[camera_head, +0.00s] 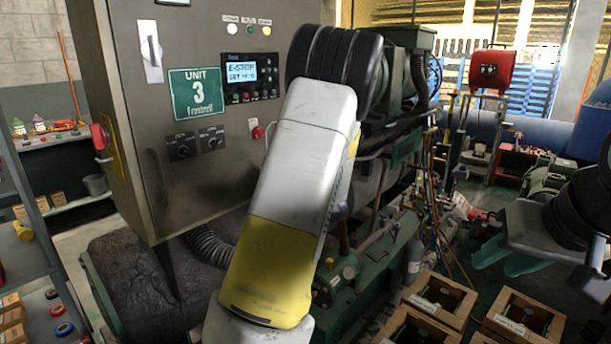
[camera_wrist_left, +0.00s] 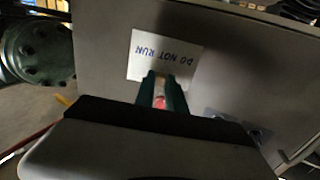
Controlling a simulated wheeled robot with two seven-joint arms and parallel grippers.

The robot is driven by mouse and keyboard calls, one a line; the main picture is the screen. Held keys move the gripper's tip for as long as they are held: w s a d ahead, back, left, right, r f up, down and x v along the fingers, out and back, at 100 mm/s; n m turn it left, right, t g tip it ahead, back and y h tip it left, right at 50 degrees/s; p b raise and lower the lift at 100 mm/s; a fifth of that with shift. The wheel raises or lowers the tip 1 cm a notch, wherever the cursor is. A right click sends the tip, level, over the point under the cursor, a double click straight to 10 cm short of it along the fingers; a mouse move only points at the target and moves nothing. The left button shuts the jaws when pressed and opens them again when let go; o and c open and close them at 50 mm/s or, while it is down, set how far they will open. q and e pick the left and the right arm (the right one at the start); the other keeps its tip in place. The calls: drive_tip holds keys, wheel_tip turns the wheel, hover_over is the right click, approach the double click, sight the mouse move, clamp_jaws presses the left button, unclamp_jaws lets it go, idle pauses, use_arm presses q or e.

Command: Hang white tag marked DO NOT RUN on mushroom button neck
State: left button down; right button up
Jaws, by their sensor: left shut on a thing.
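The white tag marked DO NOT RUN (camera_wrist_left: 166,57) shows in the left wrist view with its lettering upside down, in front of a flat grey surface. My left gripper (camera_wrist_left: 163,80) is shut on the tag at its near edge. A small red patch shows between its green fingers; I cannot tell what it is. In the head view my left arm's white and yellow link hides that gripper and the tag. A small red button (camera_head: 257,132), seemingly the mushroom button, is on the cabinet front beside that link. Its neck is not clear. My right gripper (camera_head: 507,260) is open and empty at the right.
The grey control cabinet (camera_head: 215,195) has a lit display (camera_head: 242,72), knobs and a green UNIT 3 sign (camera_head: 196,95). A red handle (camera_head: 98,137) is on its left side. Green machinery and pipes stand right of it.

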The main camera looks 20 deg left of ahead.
use_arm(q)
approach(257, 169)
drive_tip(key=shift+w+a+r, duration=0.7)
drive_tip(key=shift+w+a, duration=0.2)
drive_tip(key=shift+a, duration=0.15)
drive_tip(key=shift+w+a+r, duration=0.75)
drive_tip(key=shift+w+a, duration=0.2)
drive_tip(key=shift+a, duration=0.05)
drive_tip(key=shift+f, duration=1.35)
drive_tip(key=c, duration=1.3)
unclamp_jaws()
